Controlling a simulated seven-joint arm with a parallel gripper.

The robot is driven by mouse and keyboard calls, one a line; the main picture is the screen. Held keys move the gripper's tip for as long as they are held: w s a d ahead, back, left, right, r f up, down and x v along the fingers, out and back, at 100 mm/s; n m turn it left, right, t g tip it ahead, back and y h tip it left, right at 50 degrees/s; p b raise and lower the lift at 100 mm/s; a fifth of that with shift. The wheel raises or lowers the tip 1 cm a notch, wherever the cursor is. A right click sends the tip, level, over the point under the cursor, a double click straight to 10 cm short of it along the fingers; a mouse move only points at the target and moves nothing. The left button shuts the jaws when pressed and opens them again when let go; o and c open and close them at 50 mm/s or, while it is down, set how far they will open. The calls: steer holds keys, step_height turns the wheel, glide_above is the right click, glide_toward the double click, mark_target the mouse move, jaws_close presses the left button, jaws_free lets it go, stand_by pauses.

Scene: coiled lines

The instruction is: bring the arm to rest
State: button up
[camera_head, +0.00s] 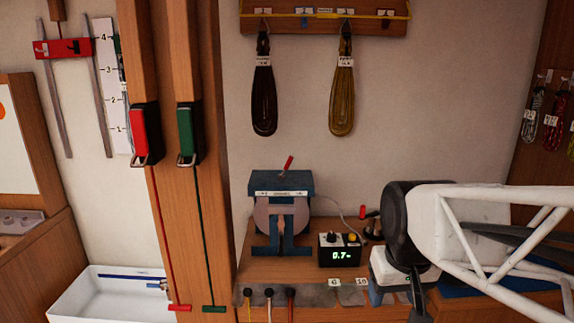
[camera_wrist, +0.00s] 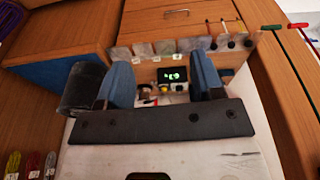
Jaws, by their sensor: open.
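My gripper (camera_wrist: 162,75) shows in the wrist view with its two blue fingers spread wide apart. No held thing shows between them. In the head view my white lattice arm reaches in from the right to a dark round joint, and the gripper hangs below it, partly hidden, over the right part of the wooden bench (camera_head: 290,270). The small black box with a lit green display (camera_head: 340,250) stands left of the gripper. It also shows upside down between and beyond the fingers in the wrist view (camera_wrist: 174,75).
A blue winding device (camera_head: 281,185) with a red handle stands on the bench. Two coiled lines, dark (camera_head: 264,95) and yellow (camera_head: 342,95), hang from a wall board. Wooden posts with red and green lines and a white tray (camera_head: 110,292) are at left. More coils (camera_head: 552,115) hang at far right.

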steer(key=s+f, duration=0.2)
steer(key=s, duration=0.5)
steer(key=shift+s+f+m, duration=0.2)
steer(key=shift+m, duration=0.1)
steer(key=shift+d, duration=0.1)
steer(key=shift+c, duration=0.3)
stand_by(1.2)
